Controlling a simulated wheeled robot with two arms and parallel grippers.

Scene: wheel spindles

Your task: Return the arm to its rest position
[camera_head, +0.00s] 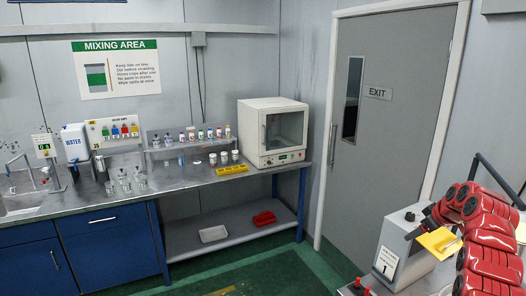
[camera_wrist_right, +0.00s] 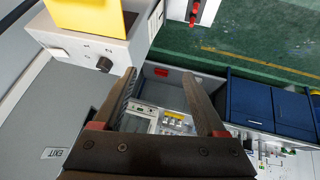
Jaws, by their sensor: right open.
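My right arm comes in from the right in the head view, red and bent. Its dark gripper (camera_head: 414,227) is beside a grey box with a yellow part, and the arm partly hides them. In the right wrist view the two dark fingers of the gripper (camera_wrist_right: 160,78) are spread wide, with nothing between them but the distant room. My left gripper is not in view.
The grey box (camera_head: 396,244) bears a card marked 1. Its yellow part (camera_wrist_right: 85,16) and black knob (camera_wrist_right: 104,64) lie close to the fingers in the right wrist view. A grey EXIT door (camera_head: 385,140) and a steel counter (camera_head: 200,176) stand beyond. Green floor lies between.

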